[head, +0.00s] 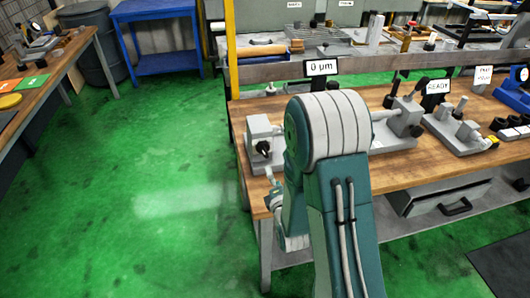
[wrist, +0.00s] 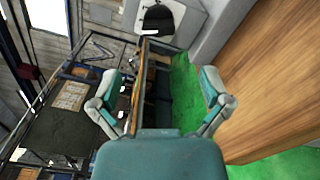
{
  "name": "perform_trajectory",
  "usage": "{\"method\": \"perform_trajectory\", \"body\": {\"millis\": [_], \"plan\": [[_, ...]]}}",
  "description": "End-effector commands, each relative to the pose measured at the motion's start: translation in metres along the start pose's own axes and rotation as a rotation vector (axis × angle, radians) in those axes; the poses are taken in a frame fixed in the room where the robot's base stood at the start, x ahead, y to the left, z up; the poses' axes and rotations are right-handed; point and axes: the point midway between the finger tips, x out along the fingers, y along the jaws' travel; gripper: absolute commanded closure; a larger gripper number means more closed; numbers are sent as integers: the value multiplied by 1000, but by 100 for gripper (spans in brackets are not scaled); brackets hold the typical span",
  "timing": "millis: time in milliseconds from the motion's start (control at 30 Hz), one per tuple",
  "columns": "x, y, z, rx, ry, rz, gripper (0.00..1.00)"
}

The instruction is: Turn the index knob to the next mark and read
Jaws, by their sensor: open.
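The index knob (head: 263,148) is a small black knob on the front of a grey block (head: 264,130) at the left end of the wooden bench. A sign reading "0 µm" (head: 321,67) stands above and behind it. In the wrist view, a black rounded part, which looks like the knob (wrist: 158,19), shows at the top against a pale plate. My gripper (wrist: 161,76) is open with nothing between its fingers, apart from the knob. In the head view my arm covers part of the bench and most of the gripper, low by the bench's left front corner.
The bench top (head: 240,108) also holds grey fixtures, including one by a "READY" sign (head: 438,86). A drawer (head: 440,197) sits under the bench. A yellow post (head: 231,50) rises at its left rear. Green floor on the left is clear.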

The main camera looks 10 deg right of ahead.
Motion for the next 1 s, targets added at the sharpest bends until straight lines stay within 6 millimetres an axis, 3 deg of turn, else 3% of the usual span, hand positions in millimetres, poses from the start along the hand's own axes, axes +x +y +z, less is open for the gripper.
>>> {"method": "perform_trajectory", "body": {"millis": [600, 1000], "plan": [[96, 1, 0, 3, 0, 1, 3], [106, 1, 0, 3, 0, 0, 3]]}}
